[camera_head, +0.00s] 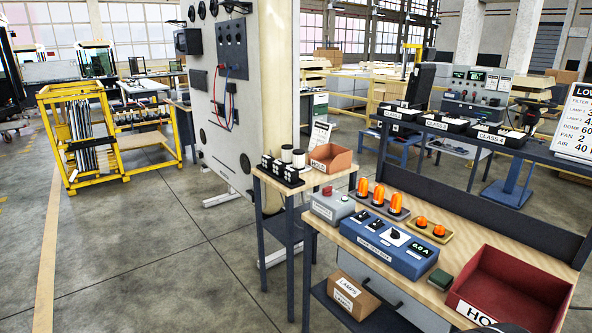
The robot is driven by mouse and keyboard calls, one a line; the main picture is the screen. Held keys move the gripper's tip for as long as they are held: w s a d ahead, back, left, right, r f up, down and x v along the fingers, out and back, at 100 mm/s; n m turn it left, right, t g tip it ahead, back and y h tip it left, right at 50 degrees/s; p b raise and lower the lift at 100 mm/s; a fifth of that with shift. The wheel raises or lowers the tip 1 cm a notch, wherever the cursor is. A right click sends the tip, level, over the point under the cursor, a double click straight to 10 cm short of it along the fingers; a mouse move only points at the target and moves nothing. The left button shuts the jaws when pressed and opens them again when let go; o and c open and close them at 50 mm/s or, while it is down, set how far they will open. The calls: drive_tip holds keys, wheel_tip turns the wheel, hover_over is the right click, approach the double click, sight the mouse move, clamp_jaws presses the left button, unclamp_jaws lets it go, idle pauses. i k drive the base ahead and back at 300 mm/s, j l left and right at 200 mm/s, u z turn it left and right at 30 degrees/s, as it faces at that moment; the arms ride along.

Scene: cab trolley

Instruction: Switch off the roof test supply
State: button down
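A blue box (385,247) with a white label on its front, too small to read surely, stands on the wooden bench and looks like the test supply. Its sloped top has two small black switch-like parts (368,221), a dark knob on a white plate (395,237) and a small display with greenish digits (420,250). The digits and the knob's setting are too small to read surely. A grey box (331,208) with a red button (332,190) stands left of it. My gripper cannot be made out; a dark shape shows at the bottom right edge.
Orange beacons (379,195) stand behind the blue box. A red bin (520,283) and a small green block (440,279) are to its right. A side table (262,182) with black-and-white parts adjoins on the left. The floor (170,255) left of the benches is clear.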

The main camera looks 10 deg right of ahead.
sight(327, 191)
drive_tip(key=i, duration=2.25)
drive_tip(key=i+z, duration=0.1)
drive_tip(key=i, duration=0.4)
drive_tip(key=z, duration=0.2)
